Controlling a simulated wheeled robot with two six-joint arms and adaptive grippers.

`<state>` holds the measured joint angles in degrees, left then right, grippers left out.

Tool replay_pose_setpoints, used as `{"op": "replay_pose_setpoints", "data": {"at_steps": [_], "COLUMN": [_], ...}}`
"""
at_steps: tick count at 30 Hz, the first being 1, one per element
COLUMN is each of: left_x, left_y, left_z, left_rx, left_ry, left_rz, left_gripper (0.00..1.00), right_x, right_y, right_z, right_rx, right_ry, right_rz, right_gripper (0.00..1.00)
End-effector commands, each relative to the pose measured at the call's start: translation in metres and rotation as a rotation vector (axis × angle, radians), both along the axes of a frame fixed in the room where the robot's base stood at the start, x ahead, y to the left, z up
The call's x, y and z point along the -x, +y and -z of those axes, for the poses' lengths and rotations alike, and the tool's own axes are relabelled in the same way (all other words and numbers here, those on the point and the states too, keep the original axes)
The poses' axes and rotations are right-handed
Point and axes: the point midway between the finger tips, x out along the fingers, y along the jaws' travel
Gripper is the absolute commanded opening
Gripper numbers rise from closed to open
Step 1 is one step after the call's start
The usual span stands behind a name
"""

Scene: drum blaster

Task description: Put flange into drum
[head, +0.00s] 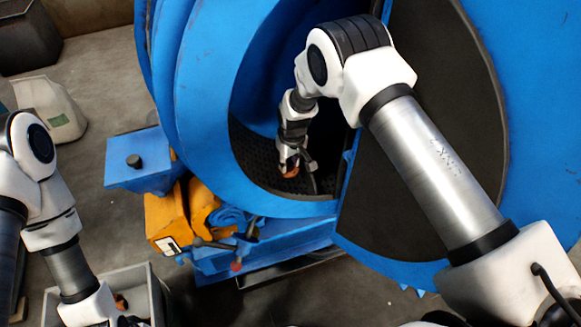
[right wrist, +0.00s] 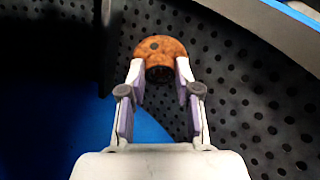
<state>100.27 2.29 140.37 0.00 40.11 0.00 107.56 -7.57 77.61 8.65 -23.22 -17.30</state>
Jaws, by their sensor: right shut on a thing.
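The blue drum (head: 212,75) stands with its round mouth open, and its dark perforated lining (right wrist: 250,80) fills much of the right wrist view. My right arm reaches through the mouth. My right gripper (head: 292,168) is inside the drum, near the lower part of the lining. It is shut on the flange (right wrist: 160,52), a rusty orange-brown round piece with a dark hole, held between the fingertips. The flange also shows small in the head view (head: 291,172). I cannot tell whether it touches the lining. My left arm is at the left, its gripper at the bottom edge with the fingers not clear.
The drum's open door (head: 420,180) with a dark inner face is at the right of the mouth. A grey bin (head: 150,290) stands at the lower left with parts in it.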

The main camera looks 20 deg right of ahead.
Motion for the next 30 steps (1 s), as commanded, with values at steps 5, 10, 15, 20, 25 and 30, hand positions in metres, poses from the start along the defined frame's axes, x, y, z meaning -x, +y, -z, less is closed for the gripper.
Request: {"op": "replay_pose_setpoints", "data": {"at_steps": [5,10,15,20,25,30], "left_x": [0.000,0.000,0.000,0.000,0.000,0.000], "left_y": [0.000,0.000,0.000,0.000,0.000,0.000], "left_z": [0.000,0.000,0.000,0.000,0.000,0.000], "left_rx": [0.000,0.000,0.000,0.000,0.000,0.000], "left_ry": [0.000,0.000,0.000,0.000,0.000,0.000], "left_rz": [0.000,0.000,0.000,0.000,0.000,0.000], "left_gripper": [0.40,0.40,0.40,0.40,0.40,0.40], "right_x": [0.000,0.000,0.001,0.003,0.008,0.013], "right_y": [0.000,0.000,0.000,-0.001,-0.003,-0.004], "right_z": [0.000,0.000,-0.006,-0.035,-0.080,-0.111], "right_rx": [0.000,0.000,0.000,0.000,0.000,0.000], "right_ry": [-0.001,0.000,-0.001,-0.003,-0.003,-0.002], "right_rz": [0.000,0.000,0.000,0.000,0.000,0.000], "right_gripper": [0.61,0.61,0.61,0.61,0.61,0.61]}}
